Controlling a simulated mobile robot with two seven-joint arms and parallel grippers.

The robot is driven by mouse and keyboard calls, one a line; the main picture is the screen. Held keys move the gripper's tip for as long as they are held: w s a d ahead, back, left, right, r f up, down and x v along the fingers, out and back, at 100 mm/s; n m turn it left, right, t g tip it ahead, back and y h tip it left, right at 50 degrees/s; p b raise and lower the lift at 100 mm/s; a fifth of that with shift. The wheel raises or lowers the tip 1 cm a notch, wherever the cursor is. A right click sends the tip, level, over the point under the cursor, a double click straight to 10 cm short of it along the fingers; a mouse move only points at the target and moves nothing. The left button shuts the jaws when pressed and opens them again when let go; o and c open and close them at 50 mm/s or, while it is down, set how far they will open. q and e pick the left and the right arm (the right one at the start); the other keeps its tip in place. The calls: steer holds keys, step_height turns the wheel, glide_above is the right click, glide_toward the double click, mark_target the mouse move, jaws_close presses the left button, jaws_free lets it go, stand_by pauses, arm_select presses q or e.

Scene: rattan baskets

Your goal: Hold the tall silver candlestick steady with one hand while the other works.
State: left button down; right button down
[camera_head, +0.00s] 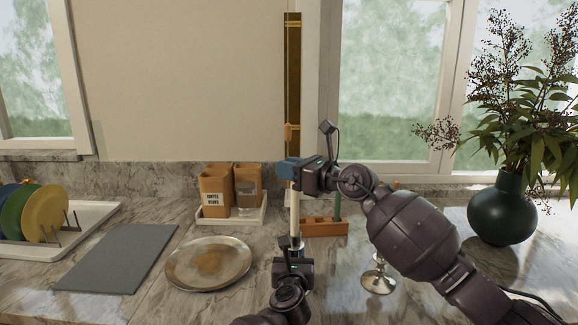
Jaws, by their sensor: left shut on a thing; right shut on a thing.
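A pale upright candle (295,213) shows between my two grippers. My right gripper (288,170), coming in from the right, is shut around the candle's upper part. My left gripper (291,244), below it, is shut at the foot of the candle, on what appears to be the tall silver candlestick. The candlestick is almost wholly hidden by my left gripper and wrist. Another silver stand (378,277) with a round foot stands to the right, partly behind my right arm.
A round metal plate (208,263), a grey board (118,258) and a rack of coloured plates (44,213) lie left. Canisters (216,191) stand on a white tray (231,219) behind. A wooden holder (324,228) is behind my grippers; a dark vase (500,212) stands right.

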steer(key=shift+f, duration=0.7)
steer(key=c, duration=0.9)
jaws_free()
steer(key=shift+c, duration=0.2)
steer(key=v, duration=1.2)
arm_select(q)
steer(key=c, duration=0.9)
jaws_free()
steer(key=shift+o, duration=0.2)
steer(key=shift+s, duration=0.1)
arm_select(e)
steer(key=shift+w, duration=0.1)
